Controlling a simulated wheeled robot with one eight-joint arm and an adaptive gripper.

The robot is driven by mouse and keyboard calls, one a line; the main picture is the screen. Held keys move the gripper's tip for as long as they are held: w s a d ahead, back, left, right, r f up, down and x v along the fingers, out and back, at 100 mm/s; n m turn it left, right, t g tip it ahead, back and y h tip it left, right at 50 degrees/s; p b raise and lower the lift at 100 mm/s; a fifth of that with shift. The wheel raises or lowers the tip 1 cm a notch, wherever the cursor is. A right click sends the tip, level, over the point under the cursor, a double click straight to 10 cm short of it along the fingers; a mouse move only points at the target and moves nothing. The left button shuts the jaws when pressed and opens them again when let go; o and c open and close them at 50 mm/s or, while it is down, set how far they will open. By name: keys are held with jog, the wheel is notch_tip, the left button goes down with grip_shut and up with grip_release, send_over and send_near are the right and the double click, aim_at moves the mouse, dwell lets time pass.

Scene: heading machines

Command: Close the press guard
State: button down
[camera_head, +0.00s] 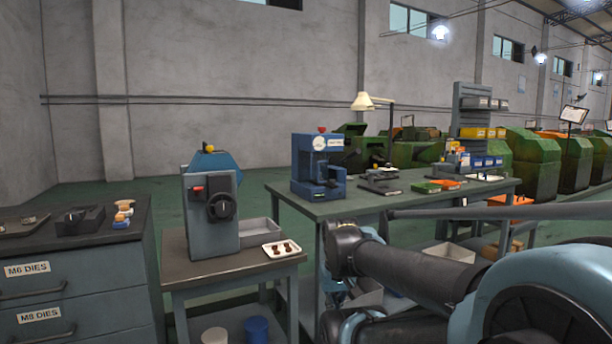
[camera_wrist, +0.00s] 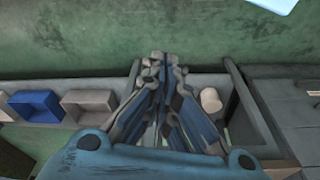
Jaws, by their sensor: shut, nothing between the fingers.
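A blue machine (camera_head: 318,165) with a round gauge, a red knob and an open front bay stands on the long workbench. It looks like a press, but I cannot make out its guard or the guard's position. A grey machine (camera_head: 210,213) with a blue top, a red switch and a black round knob stands on a smaller table to the left. My gripper (camera_wrist: 160,62) shows in the wrist view, pointing over the floor and low shelving. Its fingers are together and empty, apart from both machines. In the head view my arm hides most of the gripper.
A drawer cabinet (camera_head: 75,290) stands at the left. The workbench (camera_head: 350,203) carries a lamp and small trays. Bins, including a blue one (camera_wrist: 35,105), lie low below my gripper.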

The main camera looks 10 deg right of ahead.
jog(key=shift+d, duration=0.15)
jog(key=w+r+n+h, duration=0.2)
jog(key=w+r+n, duration=0.4)
jog(key=w+r, duration=0.4)
jog(key=w+r+n+h, duration=0.2)
jog(key=w+r+n, duration=0.5)
jog(key=r, duration=0.5)
jog(key=w+a+r+n+h, duration=0.1)
jog(key=w+a+r+n, duration=0.2)
jog(key=w+r, duration=0.3)
jog(key=w+a+r+n+t+h, duration=0.1)
jog(key=w+a+r+n+h, duration=0.2)
jog(key=w, duration=0.5)
jog(key=w+a+r+n, duration=0.3)
jog(key=w+a+r, duration=0.1)
jog(key=w+r, duration=0.25)
jog(key=w+d+f, duration=0.5)
jog(key=d+f, duration=0.2)
jog(key=d, duration=0.2)
jog(key=shift+d+n, duration=0.3)
jog(key=shift+d, duration=0.05)
jog(key=shift+f+t, duration=0.1)
jog(key=shift+t, duration=0.3)
